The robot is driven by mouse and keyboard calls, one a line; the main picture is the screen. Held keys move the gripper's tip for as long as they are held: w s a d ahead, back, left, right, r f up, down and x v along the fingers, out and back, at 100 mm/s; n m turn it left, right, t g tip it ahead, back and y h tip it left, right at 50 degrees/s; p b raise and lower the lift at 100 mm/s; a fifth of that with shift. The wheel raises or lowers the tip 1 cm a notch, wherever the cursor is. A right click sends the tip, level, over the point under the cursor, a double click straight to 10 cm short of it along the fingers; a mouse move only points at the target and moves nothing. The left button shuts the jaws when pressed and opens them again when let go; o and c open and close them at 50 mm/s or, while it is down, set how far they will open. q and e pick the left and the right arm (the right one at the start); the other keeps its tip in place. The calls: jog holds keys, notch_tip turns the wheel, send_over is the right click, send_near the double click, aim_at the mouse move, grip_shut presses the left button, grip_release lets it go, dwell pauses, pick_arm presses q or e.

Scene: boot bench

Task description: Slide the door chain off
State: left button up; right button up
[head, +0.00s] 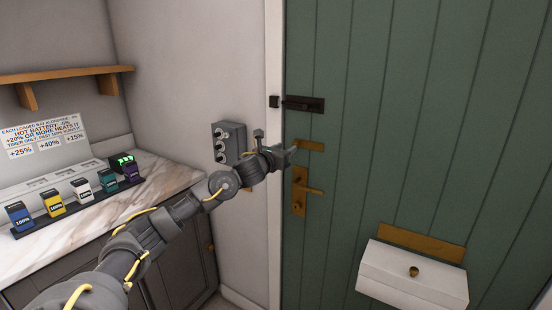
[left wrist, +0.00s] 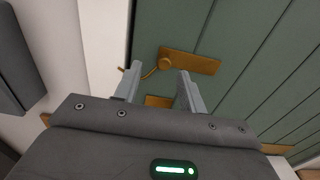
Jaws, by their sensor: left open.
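The green door (head: 400,130) carries a brass chain track (head: 316,146), which also shows in the left wrist view (left wrist: 200,61). In that view a round brass knob sits near the track's left end, and a thin brass chain (left wrist: 149,74) curves from it to the left. The chain is too small to make out in the head view. My left gripper (head: 288,150) is open in front of the door edge, by the track's left end. Its fingers (left wrist: 159,71) stand apart on both sides of the chain in the picture; contact cannot be told. My right gripper is out of view.
A dark bolt (head: 304,104) is above the track and a brass lever handle (head: 301,190) below it. A white box (head: 412,278) juts from the door at lower right. A grey wall unit (head: 229,142) is behind my left arm. Batteries stand on the marble counter (head: 160,180).

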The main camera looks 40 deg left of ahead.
pick_arm(q)
jog(key=s+b, duration=0.1)
jog(key=s, duration=0.5)
jog(key=shift+s+d, duration=0.15)
jog(key=shift+s, duration=0.1)
